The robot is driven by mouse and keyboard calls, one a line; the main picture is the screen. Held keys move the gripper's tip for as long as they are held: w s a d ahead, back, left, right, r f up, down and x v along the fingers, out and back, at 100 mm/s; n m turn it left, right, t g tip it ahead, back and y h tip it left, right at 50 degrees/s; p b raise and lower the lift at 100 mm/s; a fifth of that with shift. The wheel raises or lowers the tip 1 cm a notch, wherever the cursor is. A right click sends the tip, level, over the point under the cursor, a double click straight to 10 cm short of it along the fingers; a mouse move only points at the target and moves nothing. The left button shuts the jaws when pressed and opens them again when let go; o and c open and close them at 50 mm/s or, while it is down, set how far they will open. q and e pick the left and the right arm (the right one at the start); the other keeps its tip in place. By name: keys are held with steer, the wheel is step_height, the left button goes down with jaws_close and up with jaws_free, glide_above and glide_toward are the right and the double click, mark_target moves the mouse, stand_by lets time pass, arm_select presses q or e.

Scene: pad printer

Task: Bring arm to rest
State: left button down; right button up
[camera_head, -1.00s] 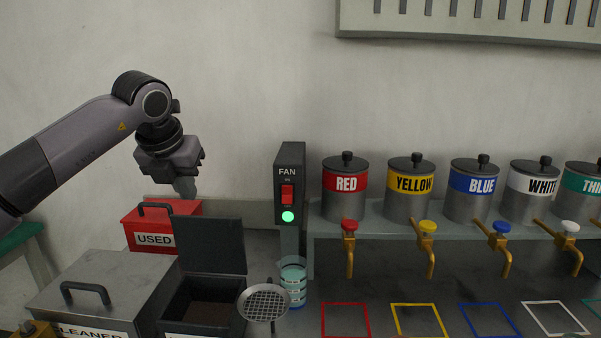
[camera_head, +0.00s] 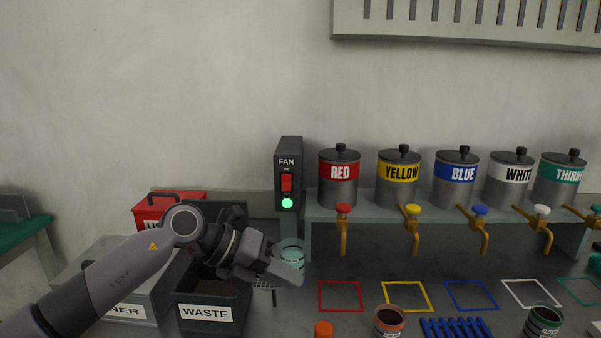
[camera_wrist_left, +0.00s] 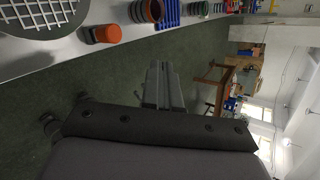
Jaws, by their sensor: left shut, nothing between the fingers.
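My left gripper (camera_head: 290,272) is shut and empty in the head view. It is in front of the beaker (camera_head: 292,250) and above the strainer, to the right of the open waste bin (camera_head: 205,312). In the left wrist view its closed fingers (camera_wrist_left: 163,85) point over the floor, with the bench edge beyond. My left arm comes in from the lower left and hides part of the cleaner box and waste bin. My right gripper does not show.
A fan switch (camera_head: 287,180) with a green light stands behind. Paint cans with taps, such as the red one (camera_head: 339,180), line a shelf on the right. An orange-capped item (camera_head: 324,329), an open cup (camera_head: 389,321) and a blue rack (camera_head: 456,328) stand in front.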

arm_select(q)
steer(key=s+d+f+n+t+h, duration=0.2)
steer(key=s+d+n+t+h, duration=0.15)
steer(key=s+n+h, duration=0.35)
steer(key=s+a+f+n+t+y, duration=0.2)
steer(key=a+f+n+t+y, duration=0.95)
steer(key=n, duration=1.05)
steer(key=s+a+f+n+g+y, duration=0.2)
steer(key=s+a+f, duration=0.3)
steer(key=s+f, duration=0.3)
steer(key=s+a+f+n+g+y, duration=0.2)
steer(key=s+a+f+n+g, duration=0.2)
steer(key=s+f, duration=0.3)
step_height(320, 180, down, 2)
steer(key=shift+s+a+f+n, duration=0.2)
steer(key=shift+s+a+n, duration=0.2)
steer(key=shift+n, duration=0.3)
